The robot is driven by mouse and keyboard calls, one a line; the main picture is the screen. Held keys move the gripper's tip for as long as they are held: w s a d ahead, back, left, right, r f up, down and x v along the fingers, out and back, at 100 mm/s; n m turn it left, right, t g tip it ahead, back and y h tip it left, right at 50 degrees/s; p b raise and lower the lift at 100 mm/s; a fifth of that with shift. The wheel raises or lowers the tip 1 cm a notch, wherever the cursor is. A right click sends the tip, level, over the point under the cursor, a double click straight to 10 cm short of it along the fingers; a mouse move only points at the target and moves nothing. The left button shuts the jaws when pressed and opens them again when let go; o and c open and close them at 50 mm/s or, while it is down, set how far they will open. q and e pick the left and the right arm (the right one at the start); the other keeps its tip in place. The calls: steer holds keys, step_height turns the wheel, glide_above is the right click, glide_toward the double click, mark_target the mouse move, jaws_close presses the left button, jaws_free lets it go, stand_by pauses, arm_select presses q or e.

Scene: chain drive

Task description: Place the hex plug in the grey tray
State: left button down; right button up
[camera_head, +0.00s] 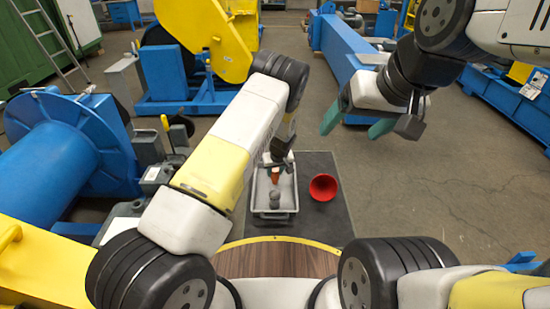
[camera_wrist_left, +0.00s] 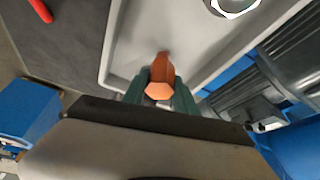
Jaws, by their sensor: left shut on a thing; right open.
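The hex plug is an orange piece (camera_head: 275,175) with a six-sided end. It also shows in the left wrist view (camera_wrist_left: 159,89), between the teal fingers. My left gripper (camera_head: 277,163) is shut on the plug and points down over the far part of the grey tray (camera_head: 274,214). The tray's pale floor and rim (camera_wrist_left: 118,52) lie behind the plug in the left wrist view. I cannot tell whether the plug touches the tray floor. My right gripper (camera_head: 358,123) is open and empty, raised at the right.
Dark grey rounded parts (camera_head: 274,198) sit in the tray; a ring-shaped part (camera_wrist_left: 236,8) shows there in the left wrist view. A red bowl (camera_head: 324,187) stands right of the tray on the dark surface (camera_head: 325,222). Blue machinery (camera_head: 65,150) stands at the left.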

arm_select(q)
steer(key=shift+f, duration=0.35)
steer(key=shift+f, duration=0.15)
steer(key=c, duration=1)
jaws_free()
